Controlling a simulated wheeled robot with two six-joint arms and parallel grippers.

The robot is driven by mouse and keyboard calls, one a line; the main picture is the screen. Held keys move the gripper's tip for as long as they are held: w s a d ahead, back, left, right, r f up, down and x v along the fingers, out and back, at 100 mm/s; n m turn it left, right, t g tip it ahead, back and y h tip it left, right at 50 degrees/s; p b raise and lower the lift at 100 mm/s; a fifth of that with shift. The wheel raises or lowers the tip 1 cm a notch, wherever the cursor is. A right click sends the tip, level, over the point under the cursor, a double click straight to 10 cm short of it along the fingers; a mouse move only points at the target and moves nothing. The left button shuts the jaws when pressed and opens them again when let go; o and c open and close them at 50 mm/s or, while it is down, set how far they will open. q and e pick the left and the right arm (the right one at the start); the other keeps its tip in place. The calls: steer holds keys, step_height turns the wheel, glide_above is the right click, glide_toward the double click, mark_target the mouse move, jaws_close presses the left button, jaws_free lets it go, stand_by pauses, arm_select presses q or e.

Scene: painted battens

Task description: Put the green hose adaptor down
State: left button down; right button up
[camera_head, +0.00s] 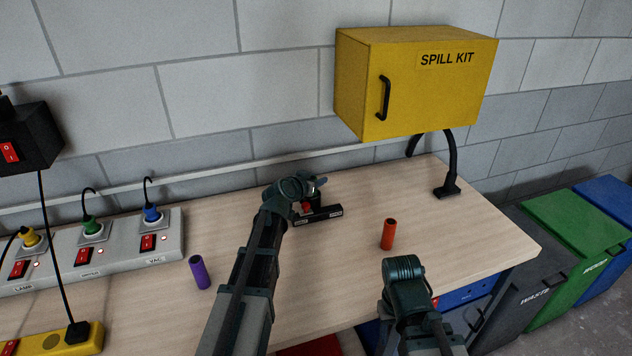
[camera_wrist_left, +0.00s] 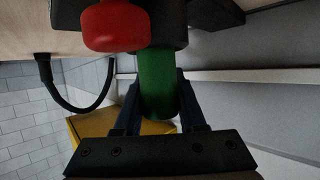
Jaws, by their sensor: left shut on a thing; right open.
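My left gripper (camera_head: 314,184) is over the back middle of the bench. The left wrist view shows its two fingers (camera_wrist_left: 160,108) shut on the green hose adaptor (camera_wrist_left: 157,75), a plain green cylinder. The adaptor's far end meets a dark fixture (camera_wrist_left: 175,22) with a red knob (camera_wrist_left: 116,27); I cannot tell whether they are joined or only touching. In the head view this fixture stands on a black labelled base (camera_head: 318,217), and my gripper largely hides the adaptor. My right gripper (camera_head: 405,275) is at the bench's front edge, open, with its fingertips hidden.
A purple cylinder (camera_head: 199,272) and an orange-red cylinder (camera_head: 388,234) stand on the bench (camera_head: 350,275). A grey socket strip (camera_head: 115,254) with plugs is at left. A yellow spill kit box (camera_head: 420,85) hangs above.

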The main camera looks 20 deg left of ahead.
arm_select(q)
steer(key=shift+f, duration=0.2)
steer(key=shift+c, duration=2.4)
jaws_free()
steer(key=shift+r, duration=0.2)
steer(key=shift+s+r+p, duration=0.2)
steer(key=shift+p, duration=0.1)
steer(key=p+v, duration=0.4)
steer(key=v, duration=0.7)
steer(key=shift+s, duration=0.25)
steer(key=shift+a+r, duration=0.1)
